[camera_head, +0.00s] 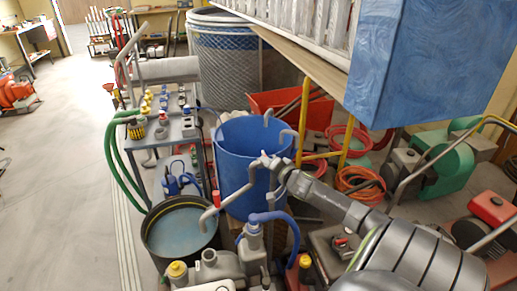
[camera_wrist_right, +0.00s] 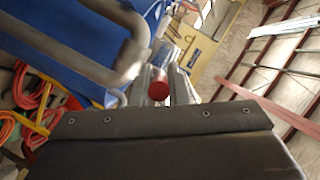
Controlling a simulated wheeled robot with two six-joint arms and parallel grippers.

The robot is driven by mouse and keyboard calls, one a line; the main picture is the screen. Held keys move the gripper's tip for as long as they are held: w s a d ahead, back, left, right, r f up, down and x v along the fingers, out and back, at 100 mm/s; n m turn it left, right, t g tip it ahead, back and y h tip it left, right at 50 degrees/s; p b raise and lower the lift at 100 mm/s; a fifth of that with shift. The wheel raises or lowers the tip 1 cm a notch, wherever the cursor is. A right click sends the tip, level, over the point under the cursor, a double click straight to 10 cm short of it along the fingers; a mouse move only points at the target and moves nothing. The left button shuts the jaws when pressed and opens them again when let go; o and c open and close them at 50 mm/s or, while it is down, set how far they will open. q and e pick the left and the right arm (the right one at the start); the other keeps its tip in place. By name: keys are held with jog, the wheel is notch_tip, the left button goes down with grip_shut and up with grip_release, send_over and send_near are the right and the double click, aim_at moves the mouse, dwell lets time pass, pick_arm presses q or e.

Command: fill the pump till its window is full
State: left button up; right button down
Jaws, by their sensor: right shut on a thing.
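My right gripper (camera_head: 268,163) reaches in from the lower right, over the near rim of the blue barrel. It is shut on a thin grey part; in the wrist view a red round end (camera_wrist_right: 158,90) shows between the fingers. I cannot tell what the whole held thing is. A grey bent pipe (camera_head: 232,196) runs just left of the gripper, and a bent pipe also shows in the wrist view (camera_wrist_right: 128,62). Grey pump-like housings (camera_head: 218,265) stand at the bottom, one with a yellow cap (camera_head: 177,270). I cannot make out a window. My left gripper is out of view.
The blue barrel (camera_head: 228,140) stands in the middle. A black tub (camera_head: 152,243) with bluish contents is at lower left. A bench (camera_head: 172,133) with small fittings and green hoses (camera_head: 112,165) stand behind it. Yellow rails (camera_head: 346,143) and coiled hoses crowd the right.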

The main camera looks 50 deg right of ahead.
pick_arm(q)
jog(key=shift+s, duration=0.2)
pick_arm(e)
jog(key=shift+y, duration=0.3)
jog(key=c, duration=1.4)
grip_release()
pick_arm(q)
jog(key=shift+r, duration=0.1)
